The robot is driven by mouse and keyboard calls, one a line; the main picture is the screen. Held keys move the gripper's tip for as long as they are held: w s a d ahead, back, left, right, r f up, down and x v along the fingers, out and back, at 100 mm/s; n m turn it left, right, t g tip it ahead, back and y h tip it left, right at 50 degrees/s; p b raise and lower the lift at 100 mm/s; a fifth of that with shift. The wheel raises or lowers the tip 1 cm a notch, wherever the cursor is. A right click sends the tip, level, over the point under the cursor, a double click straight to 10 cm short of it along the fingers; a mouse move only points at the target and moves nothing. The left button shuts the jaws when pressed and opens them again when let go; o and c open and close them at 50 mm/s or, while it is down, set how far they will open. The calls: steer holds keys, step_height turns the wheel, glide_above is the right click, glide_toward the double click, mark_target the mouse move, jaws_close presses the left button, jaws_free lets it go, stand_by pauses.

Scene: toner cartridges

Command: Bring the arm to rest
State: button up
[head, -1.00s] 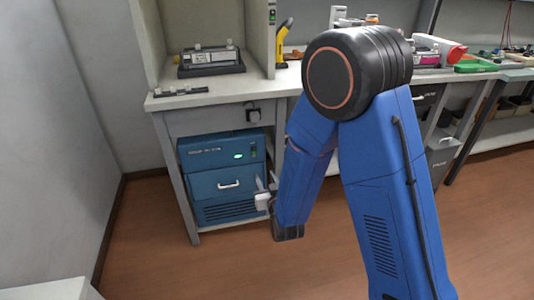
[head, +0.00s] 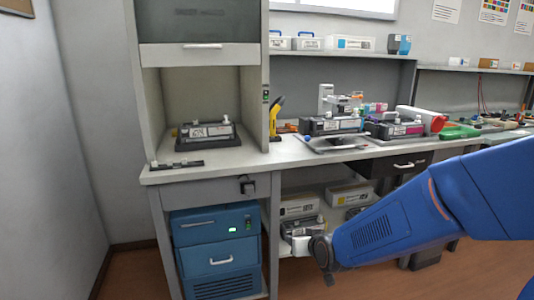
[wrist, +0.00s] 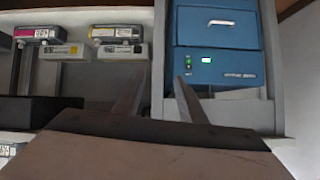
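My blue arm (head: 385,235) reaches in from the right in the head view. Its dark wrist end is low in front of the bench, near the lower shelf, and the fingers are hard to make out there. In the wrist view my gripper (wrist: 158,88) is open, with its two fingers apart and nothing between them. The blue cabinet (wrist: 215,30) with a green light lies beyond the fingers, apart from them.
The bench (head: 290,155) holds a cartridge (head: 208,132) in the left bay and several cartridges farther right. Boxes (head: 348,195) stand on the lower shelf beside the blue cabinet (head: 215,225). Floor is free at the lower left.

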steer(key=s+d+r+g+h, duration=0.1)
steer(key=s+d+r+g, duration=0.1)
steer(key=s+d, duration=0.4)
steer(key=s+d+r+m+g+h, duration=0.1)
steer(key=s+d, duration=0.5)
steer(key=s, duration=0.9)
steer(key=s+d+r+g+h, duration=0.1)
steer(key=s+d+r+g, duration=0.2)
steer(key=s+d, duration=0.3)
steer(key=s+r, duration=0.1)
steer(key=s, duration=0.3)
steer(key=shift+s+d+r+m, duration=0.3)
steer(key=shift+d+r+m, duration=0.05)
steer(key=shift+m, duration=0.05)
